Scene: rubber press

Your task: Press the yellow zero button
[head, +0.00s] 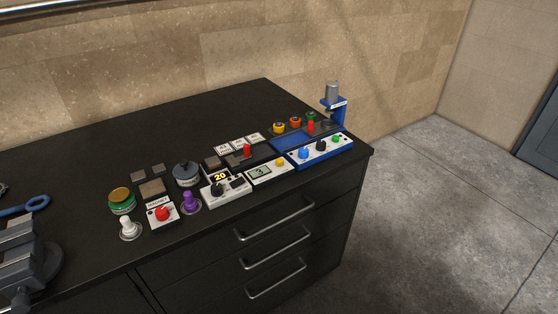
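A small yellow button (280,162) sits on the right part of a white device (262,177) with a grey display that seems to read 3. The device stands near the front edge of the black cabinet top, between a white unit with a lit 20 display (221,176) and a blue-and-white panel. Nothing covers the button in this view. I cannot read any label beside it. My gripper is not in view.
The blue-and-white panel (321,149) has blue, black and green knobs. A blue press (333,103) stands behind it. Yellow (279,128), orange and green round pieces stand behind the devices. A red button box (162,214) and a purple knob (191,202) are left.

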